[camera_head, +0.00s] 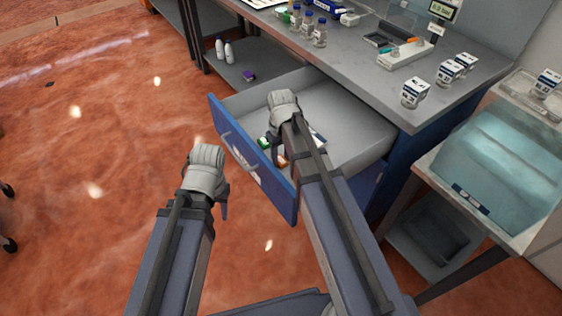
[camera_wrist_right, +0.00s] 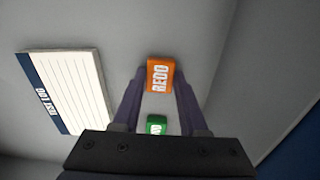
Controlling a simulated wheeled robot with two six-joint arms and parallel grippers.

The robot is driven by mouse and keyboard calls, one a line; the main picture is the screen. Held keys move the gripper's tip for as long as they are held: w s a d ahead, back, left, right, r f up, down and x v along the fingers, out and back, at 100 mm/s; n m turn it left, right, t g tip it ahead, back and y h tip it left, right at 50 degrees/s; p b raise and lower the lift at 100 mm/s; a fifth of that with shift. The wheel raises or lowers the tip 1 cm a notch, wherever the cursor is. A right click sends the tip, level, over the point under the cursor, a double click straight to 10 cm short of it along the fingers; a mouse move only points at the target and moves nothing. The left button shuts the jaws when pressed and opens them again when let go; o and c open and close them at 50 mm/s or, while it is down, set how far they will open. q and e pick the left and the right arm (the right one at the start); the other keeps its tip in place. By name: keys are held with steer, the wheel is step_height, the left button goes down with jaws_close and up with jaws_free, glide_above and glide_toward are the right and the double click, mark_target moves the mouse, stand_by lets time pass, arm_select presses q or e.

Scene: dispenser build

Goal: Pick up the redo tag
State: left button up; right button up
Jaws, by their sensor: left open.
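The orange redo tag (camera_wrist_right: 159,76) lies on the drawer floor in the right wrist view, with white REDO lettering. It shows partly in the head view (camera_head: 282,161), beside my right gripper's fingers. My right gripper (camera_head: 274,152) reaches down into the open drawer. In the wrist view its two fingers (camera_wrist_right: 160,85) stand apart on either side of the tag, with small gaps visible. I cannot tell how far above the tag they are. My left gripper (camera_head: 223,208) is open and empty, outside the drawer over the floor.
The open drawer (camera_head: 365,152) has pale walls and a blue front. A green tag (camera_wrist_right: 156,125) lies close to the redo tag, partly hidden by my gripper. A white lined log card (camera_wrist_right: 68,90) lies to the left. The bench top (camera_head: 345,62) overhangs behind the drawer.

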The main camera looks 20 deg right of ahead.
mark_target(281, 160)
jaws_close()
steer(key=shift+r, duration=0.1)
step_height(281, 160, up, 10)
steer(key=p, duration=1)
